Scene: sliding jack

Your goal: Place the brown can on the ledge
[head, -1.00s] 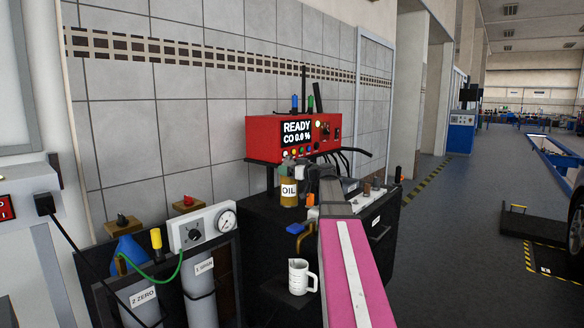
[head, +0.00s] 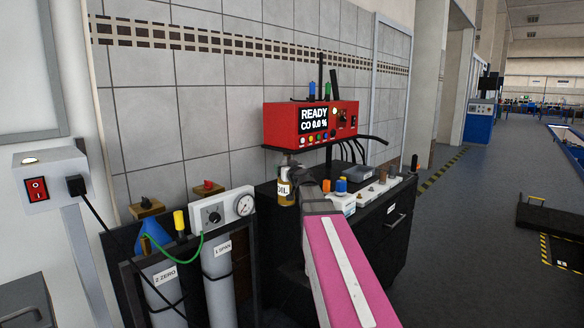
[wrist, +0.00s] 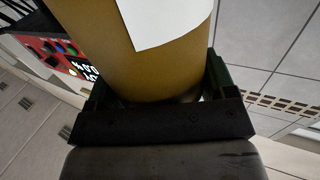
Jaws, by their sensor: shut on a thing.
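The brown can (head: 285,193), a golden-brown cylinder with a white OIL label, is in my gripper (head: 297,180). In the wrist view the can (wrist: 160,70) fills the upper middle, between the two dark green fingers of my gripper (wrist: 158,88). In the head view it appears in front of the left end of the black cabinet, below the red analyser. My pink arm covers part of the cabinet front. I cannot tell which surface is the ledge.
A red analyser (head: 310,122) reading READY stands above the black cabinet (head: 397,220). Small parts and boxes crowd the cabinet top. Grey gas cylinders (head: 217,285) and a gauge box (head: 222,213) stand at left. Open floor (head: 465,240) lies at right.

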